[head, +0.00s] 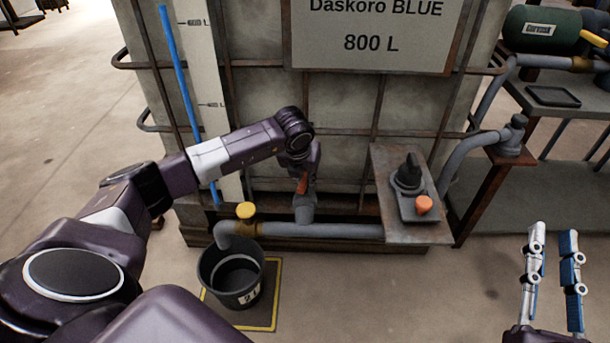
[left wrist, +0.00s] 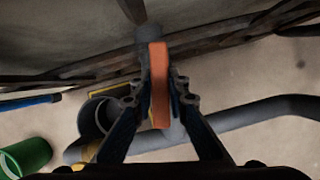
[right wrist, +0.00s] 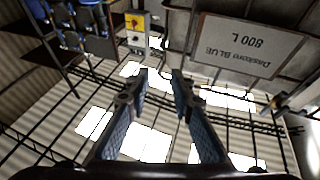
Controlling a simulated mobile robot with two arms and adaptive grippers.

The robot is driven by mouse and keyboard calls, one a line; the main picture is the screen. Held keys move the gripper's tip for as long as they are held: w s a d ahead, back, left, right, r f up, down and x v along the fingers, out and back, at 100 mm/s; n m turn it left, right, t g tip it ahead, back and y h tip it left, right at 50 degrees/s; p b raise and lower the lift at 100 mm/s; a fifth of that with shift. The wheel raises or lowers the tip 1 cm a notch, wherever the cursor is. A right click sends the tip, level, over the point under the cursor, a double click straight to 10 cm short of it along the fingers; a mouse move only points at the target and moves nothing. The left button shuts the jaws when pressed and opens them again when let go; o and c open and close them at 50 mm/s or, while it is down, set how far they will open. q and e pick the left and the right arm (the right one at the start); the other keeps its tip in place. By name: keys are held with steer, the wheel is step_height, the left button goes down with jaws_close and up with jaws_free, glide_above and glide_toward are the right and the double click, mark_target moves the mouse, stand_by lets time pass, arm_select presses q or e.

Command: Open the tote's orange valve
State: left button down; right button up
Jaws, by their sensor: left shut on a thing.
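The tote (head: 270,120) is a large caged grey tank with a sign reading "Daskoro BLUE 800 L". Its orange valve handle (head: 302,184) sits on the grey outlet pipe low on the front. In the left wrist view the orange handle (left wrist: 160,85) lies between the fingers of my left gripper (left wrist: 160,92), which is shut on it. In the head view my left wrist hides most of that gripper. My right gripper (head: 553,245) is open and empty at the lower right. The right wrist view shows its two fingers (right wrist: 160,88) apart.
A black bucket (head: 216,272) stands on a yellow-edged mat (head: 272,300) below the pipe, near a yellow knob (head: 246,210). A panel (head: 425,232) with a black knob and an orange button is right of the valve. A bench with a green motor (head: 545,28) stands further right.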

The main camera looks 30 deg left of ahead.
arm_select(q)
steer(key=shift+n+g+y+p, duration=0.35)
steer(key=shift+n+y, duration=0.15)
steer(key=shift+n, duration=0.8)
arm_select(e)
steer(key=shift+w+d+f+g+h, duration=0.2)
steer(key=shift+f+g, duration=0.4)
steer(key=shift+f, duration=0.6)
steer(key=shift+w+a+f+g+h, duration=0.1)
steer(key=shift+w+f+g, duration=0.2)
steer(key=shift+f+g, duration=0.6)
steer(key=shift+d+f+t, duration=0.1)
steer(key=shift+f+t, duration=0.15)
steer(key=shift+t, duration=0.05)
arm_select(q)
steer(key=c, duration=1.8)
jaws_free()
steer(key=shift+c, duration=0.2)
steer(key=v, duration=1.2)
